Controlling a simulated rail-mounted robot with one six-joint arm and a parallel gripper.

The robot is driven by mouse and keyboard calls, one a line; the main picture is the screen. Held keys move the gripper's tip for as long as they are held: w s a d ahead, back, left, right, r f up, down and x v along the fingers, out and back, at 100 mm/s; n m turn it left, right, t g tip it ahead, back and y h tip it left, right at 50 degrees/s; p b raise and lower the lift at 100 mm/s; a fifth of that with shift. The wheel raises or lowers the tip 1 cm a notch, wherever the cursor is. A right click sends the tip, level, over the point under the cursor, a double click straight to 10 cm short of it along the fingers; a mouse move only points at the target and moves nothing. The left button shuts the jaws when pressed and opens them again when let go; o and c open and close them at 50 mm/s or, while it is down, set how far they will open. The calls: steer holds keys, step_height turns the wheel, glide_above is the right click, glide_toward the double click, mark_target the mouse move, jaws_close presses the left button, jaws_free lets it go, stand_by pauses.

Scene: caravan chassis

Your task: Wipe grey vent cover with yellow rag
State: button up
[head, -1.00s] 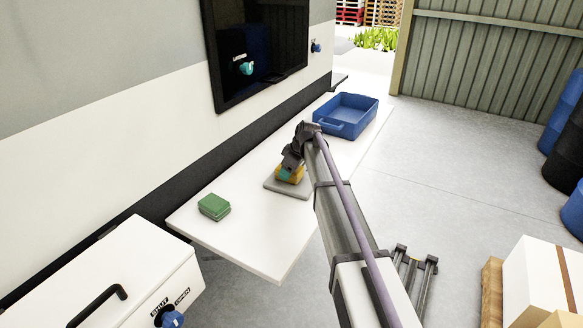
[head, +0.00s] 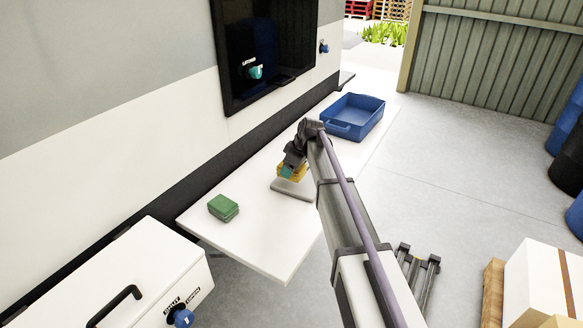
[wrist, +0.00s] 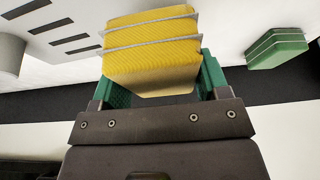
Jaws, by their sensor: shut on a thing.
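The yellow rag (head: 293,171) is a ribbed block with pale bands; in the wrist view the rag (wrist: 150,45) sits between green fingertips. My gripper (wrist: 155,80) is shut on it. In the head view my gripper (head: 292,168) holds the rag over the far part of the grey vent cover (head: 294,190), a flat plate lying on the white table. The near part of the cover is bare. I cannot tell whether rag and cover touch. A pale surface with dark slots shows at the top left of the wrist view, possibly the cover.
A green block (head: 223,207) lies on the table (head: 255,240) left of the cover. A blue tray (head: 354,128) stands at the far right end. The wall panel with a dark screen (head: 280,80) runs along the back. A white box (head: 150,275) stands front left.

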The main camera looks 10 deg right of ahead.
steer(key=shift+r+p, duration=0.3)
steer(key=shift+r, duration=0.55)
step_height(320, 180, up, 3)
steer(key=p, duration=0.3)
steer(key=shift+r, duration=0.1)
